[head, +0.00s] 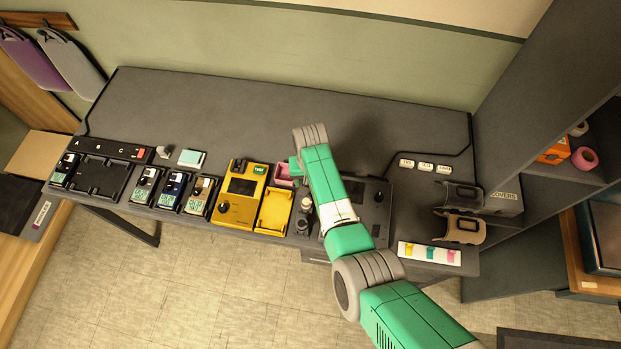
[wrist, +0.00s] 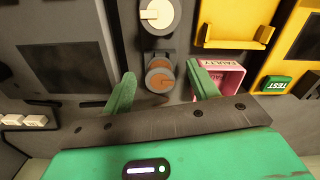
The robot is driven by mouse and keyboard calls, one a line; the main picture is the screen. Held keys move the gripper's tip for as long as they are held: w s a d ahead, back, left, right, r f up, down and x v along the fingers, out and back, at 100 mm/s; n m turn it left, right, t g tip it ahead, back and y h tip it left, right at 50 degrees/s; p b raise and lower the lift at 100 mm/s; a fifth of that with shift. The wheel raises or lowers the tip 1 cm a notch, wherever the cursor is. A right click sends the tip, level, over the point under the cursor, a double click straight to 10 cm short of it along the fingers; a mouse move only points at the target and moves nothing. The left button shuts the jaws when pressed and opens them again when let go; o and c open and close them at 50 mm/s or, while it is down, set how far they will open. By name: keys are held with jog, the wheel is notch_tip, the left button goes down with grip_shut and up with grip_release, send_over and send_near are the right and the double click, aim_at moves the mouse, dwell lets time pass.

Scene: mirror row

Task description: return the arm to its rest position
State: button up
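My gripper (wrist: 161,76) is open in the wrist view, its two green fingers apart with nothing held between them. A short dark post with an orange-brown top (wrist: 160,80) shows between the fingertips, with a gap on each side. In the head view my green and grey arm reaches from the lower right over the bench (head: 235,100). My gripper (head: 297,168) is at the bench's middle, beside a pink bin (head: 284,173); its fingers are mostly hidden there by the arm. The bin also shows right of the fingers in the wrist view (wrist: 222,77).
Left are a yellow tester (head: 241,187), a yellow tray (head: 273,211), several handheld meters (head: 172,189) and a black charging rack (head: 102,175). A cream-topped post (wrist: 157,12) stands near the orange-brown one. The bench's back is clear.

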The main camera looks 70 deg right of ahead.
jog(key=c, duration=0.7)
jog(key=m, duration=0.6)
jog(key=shift+w, duration=0.1)
jog(key=m, duration=0.4)
jog(key=shift+m+b, duration=0.3)
jog(key=m, duration=0.4)
jog(key=shift+f+m, duration=0.1)
jog(key=shift+m, duration=0.2)
jog(key=m, duration=0.3)
jog(key=shift+b, duration=0.3)
jog(key=o, duration=1)
